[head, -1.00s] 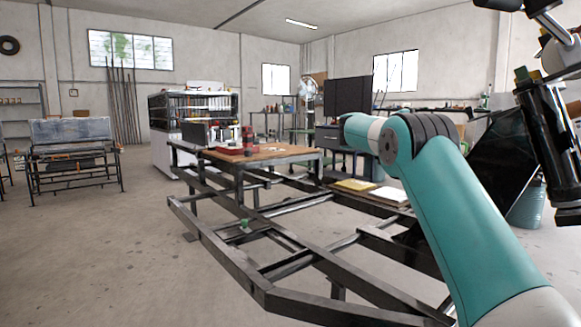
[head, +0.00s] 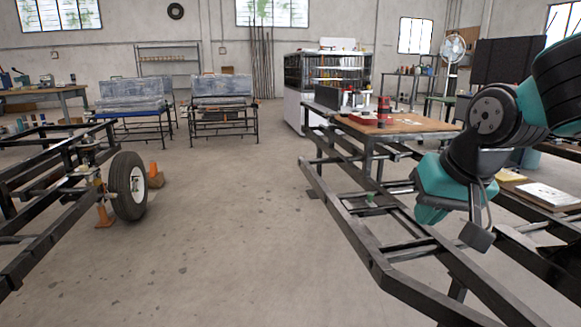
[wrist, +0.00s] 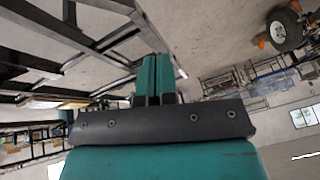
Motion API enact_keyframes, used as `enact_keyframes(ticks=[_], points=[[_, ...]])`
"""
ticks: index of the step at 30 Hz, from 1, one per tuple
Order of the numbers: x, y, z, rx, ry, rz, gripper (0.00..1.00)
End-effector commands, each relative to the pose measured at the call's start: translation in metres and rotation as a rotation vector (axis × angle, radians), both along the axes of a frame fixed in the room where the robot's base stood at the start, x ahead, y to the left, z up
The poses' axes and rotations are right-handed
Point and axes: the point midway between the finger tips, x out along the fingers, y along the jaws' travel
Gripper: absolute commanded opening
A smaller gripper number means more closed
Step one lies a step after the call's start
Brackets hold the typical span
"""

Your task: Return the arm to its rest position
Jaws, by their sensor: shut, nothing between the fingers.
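My gripper (wrist: 160,66) shows in the wrist view, its teal fingers together with nothing between them. My arm (head: 497,115) is bent at the right of the head view, in front of the workbench and black frame. The teal hand end (head: 445,185) hangs low over the frame in the head view. The wrist view looks past the fingers at the frame bars and the concrete floor.
A black steel frame (head: 345,218) lies below and left of my arm. A wood-topped bench (head: 405,124) carries red items.

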Motion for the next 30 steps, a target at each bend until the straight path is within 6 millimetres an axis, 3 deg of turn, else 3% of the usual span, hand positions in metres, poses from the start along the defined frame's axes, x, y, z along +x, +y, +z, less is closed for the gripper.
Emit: enact_keyframes(ticks=[1,3,10,12,20,30], points=[[-0.033,0.017,-0.001,0.004,0.045,0.121,0.0],[-0.074,0.036,-0.008,0.01,0.101,0.281,0.0],[-0.2,0.07,-0.021,0.045,0.243,0.75,0.0],[-0.192,0.069,0.014,0.043,0.235,0.729,0.0],[-0.19,0.069,0.099,0.044,0.235,0.722,0.0],[-0.19,0.069,0.232,0.043,0.234,0.718,0.0]])
